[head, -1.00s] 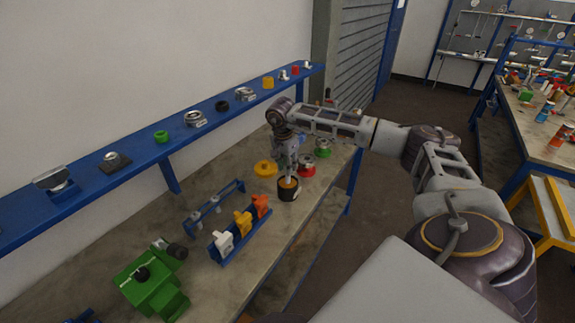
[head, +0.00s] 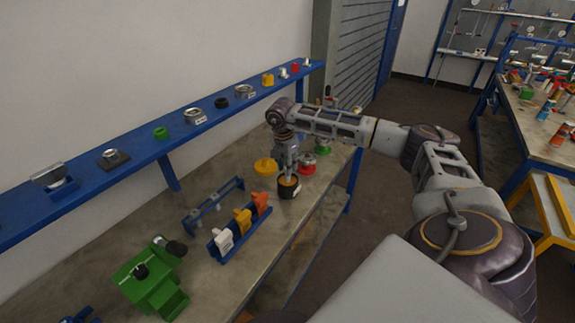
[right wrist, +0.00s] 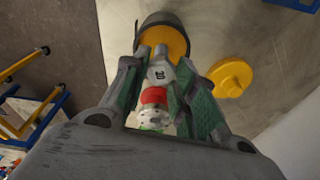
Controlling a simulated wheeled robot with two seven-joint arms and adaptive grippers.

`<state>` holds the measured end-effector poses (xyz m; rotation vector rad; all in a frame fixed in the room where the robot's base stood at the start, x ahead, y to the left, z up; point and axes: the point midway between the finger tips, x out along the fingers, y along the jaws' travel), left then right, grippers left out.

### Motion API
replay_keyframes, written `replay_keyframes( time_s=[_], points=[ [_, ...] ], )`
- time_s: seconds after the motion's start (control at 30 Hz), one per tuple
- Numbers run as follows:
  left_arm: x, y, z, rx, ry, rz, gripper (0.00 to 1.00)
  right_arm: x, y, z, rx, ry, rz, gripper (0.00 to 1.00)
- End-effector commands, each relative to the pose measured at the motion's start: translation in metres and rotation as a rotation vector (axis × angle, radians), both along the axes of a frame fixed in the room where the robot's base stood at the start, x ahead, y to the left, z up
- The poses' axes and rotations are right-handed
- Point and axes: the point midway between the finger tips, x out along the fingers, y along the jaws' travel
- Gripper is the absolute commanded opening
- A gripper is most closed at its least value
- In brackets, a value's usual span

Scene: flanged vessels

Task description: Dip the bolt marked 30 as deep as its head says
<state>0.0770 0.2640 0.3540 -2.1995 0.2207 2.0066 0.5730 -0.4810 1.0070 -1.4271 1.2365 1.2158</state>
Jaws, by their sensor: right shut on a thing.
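My right gripper (right wrist: 161,70) is shut on a grey bolt (right wrist: 160,76). Its pale head carries a dark marking, too small to read surely. The bolt points down at a black cup (right wrist: 145,24) with an orange-yellow inside, also in the head view (head: 288,192). My right gripper (head: 287,168) is right over this cup in the head view. The bolt's lower end is at the cup's opening; I cannot tell how deep it goes. My left gripper is not in view.
A yellow flanged vessel (head: 264,167) stands left of the cup; red (head: 306,168) and green (head: 322,151) ones stand behind. A rack with white, yellow and orange clips (head: 243,221), a blue rail (head: 213,203) and a green block (head: 150,280) are nearer. A blue shelf (head: 140,148) runs along the wall.

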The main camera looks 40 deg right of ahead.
Motion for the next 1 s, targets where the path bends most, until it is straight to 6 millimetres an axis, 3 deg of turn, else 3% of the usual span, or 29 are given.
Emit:
replay_keyframes(
  time_s=[1.0],
  points=[
    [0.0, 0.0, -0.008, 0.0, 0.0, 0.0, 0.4, 0.0, 0.0, -0.012, 0.0, -0.001, 0.0, 0.0]
  ],
)
